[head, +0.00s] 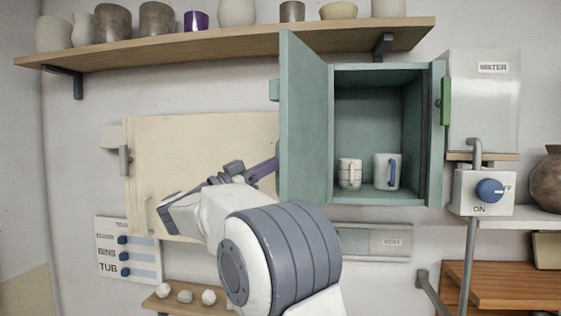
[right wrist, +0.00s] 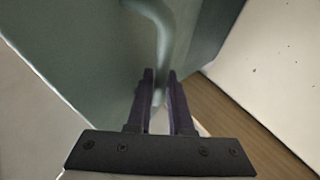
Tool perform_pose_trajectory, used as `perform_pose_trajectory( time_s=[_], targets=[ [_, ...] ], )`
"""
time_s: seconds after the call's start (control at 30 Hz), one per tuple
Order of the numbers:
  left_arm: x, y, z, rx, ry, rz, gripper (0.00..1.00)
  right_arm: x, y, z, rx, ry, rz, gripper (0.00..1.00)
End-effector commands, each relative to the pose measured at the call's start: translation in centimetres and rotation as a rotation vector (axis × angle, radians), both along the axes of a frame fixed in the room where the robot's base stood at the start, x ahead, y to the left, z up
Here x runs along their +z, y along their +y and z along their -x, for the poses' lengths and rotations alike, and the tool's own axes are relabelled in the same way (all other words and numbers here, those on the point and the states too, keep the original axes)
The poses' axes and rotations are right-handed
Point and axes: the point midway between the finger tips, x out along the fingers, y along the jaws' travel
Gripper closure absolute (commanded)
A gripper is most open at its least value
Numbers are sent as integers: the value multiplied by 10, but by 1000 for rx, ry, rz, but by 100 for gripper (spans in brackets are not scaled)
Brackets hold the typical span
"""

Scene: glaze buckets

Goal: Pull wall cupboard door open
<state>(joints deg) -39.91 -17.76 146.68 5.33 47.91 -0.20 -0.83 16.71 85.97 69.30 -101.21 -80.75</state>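The teal wall cupboard (head: 435,150) hangs at right of centre in the head view. Its door (head: 305,125) stands wide open, swung out to the left. Inside are a pale banded mug (head: 349,174) and a white mug with a blue handle (head: 388,171). My right gripper (head: 264,170) is at the door's outer side, its purple fingers beside the free edge. In the right wrist view, the fingers (right wrist: 160,85) are close together on either side of the curved grey-green door handle (right wrist: 163,35). The handle's grasped part is partly hidden. My left gripper is not in view.
A wooden shelf (head: 225,42) with several pots runs above the door. A cream panel (head: 195,150) is on the wall behind my arm. A water tank (head: 484,105) and a box with a blue knob (head: 484,191) are right of the cupboard.

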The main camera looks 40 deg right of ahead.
Motion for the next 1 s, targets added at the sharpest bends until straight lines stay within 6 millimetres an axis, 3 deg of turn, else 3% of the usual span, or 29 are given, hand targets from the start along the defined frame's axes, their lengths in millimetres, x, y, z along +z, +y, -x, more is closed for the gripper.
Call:
perform_pose_trajectory(
  time_s=[0.03,0.07,0.43,0.7,1.0],
  targets=[
    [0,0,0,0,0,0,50,-1,1,-1,1,3,0,60],
    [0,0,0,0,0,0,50,-1,0,-1,1,2,0,53],
    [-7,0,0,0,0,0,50,-6,5,0,1,2,2,53],
    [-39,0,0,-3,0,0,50,-29,51,-6,3,1,1,53],
    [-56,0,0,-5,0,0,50,-41,91,-10,0,0,1,53]
  ],
)
